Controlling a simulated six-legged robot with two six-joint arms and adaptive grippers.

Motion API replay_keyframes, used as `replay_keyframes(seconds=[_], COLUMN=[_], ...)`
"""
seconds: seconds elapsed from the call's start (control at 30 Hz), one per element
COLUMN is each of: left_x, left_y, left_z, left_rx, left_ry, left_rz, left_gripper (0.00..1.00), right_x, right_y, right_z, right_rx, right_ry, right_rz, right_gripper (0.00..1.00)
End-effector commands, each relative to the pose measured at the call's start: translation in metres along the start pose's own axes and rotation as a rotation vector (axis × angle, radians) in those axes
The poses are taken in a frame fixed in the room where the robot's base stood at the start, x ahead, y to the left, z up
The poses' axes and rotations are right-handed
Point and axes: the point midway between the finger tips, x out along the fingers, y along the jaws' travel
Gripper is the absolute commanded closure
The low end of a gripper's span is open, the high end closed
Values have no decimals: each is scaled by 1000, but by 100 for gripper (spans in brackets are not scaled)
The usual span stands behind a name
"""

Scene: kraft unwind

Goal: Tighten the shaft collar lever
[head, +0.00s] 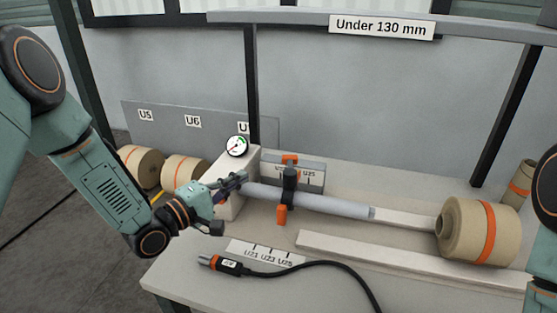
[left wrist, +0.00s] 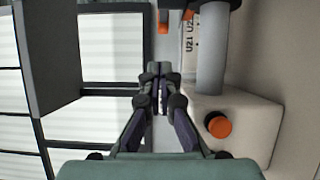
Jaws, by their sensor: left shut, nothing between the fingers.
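A grey shaft (head: 335,205) runs out to the right from a pale block (head: 233,204). A dark shaft collar (head: 289,186) sits around it, with an orange piece above and an orange-tipped lever (head: 282,214) hanging below. My left gripper (head: 243,178) is beside the shaft near the block, left of the collar and apart from it. In the left wrist view the fingers (left wrist: 160,69) are together and empty. The shaft (left wrist: 212,55) is right of them there, and an orange piece (left wrist: 163,22) shows beyond the fingertips. My right gripper is out of view.
A dial gauge (head: 236,146) tops the block, and an orange knob (left wrist: 219,125) sticks out near it. A brown roll (head: 480,231) stands at the right. A black cable tool (head: 222,265) lies on the table front. More rolls (head: 185,172) are at left.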

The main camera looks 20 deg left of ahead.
Motion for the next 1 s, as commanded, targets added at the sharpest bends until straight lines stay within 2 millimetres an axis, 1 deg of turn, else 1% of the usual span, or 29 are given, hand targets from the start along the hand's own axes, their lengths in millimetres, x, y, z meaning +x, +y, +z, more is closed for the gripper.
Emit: replay_keyframes(seconds=[0.1, 0.23, 0.37, 0.8, 0.9, 1.0], left_x=[-1, 0, 10, 74, 86, 92], left_y=[-3, -5, -6, -6, -6, -6], left_z=[10, 15, 16, 21, 22, 22], left_rx=[21, 29, 31, 30, 29, 29], left_ry=[-60, -80, -80, -80, -78, -77], left_rz=[-8, -16, -18, -16, -17, -16], left_gripper=[100, 100, 100, 100, 100, 100], right_x=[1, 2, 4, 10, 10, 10], right_y=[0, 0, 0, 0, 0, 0], right_z=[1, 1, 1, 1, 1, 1], right_rx=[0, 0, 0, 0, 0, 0], right_ry=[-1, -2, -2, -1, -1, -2], right_rz=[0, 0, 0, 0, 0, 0], right_gripper=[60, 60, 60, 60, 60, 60])
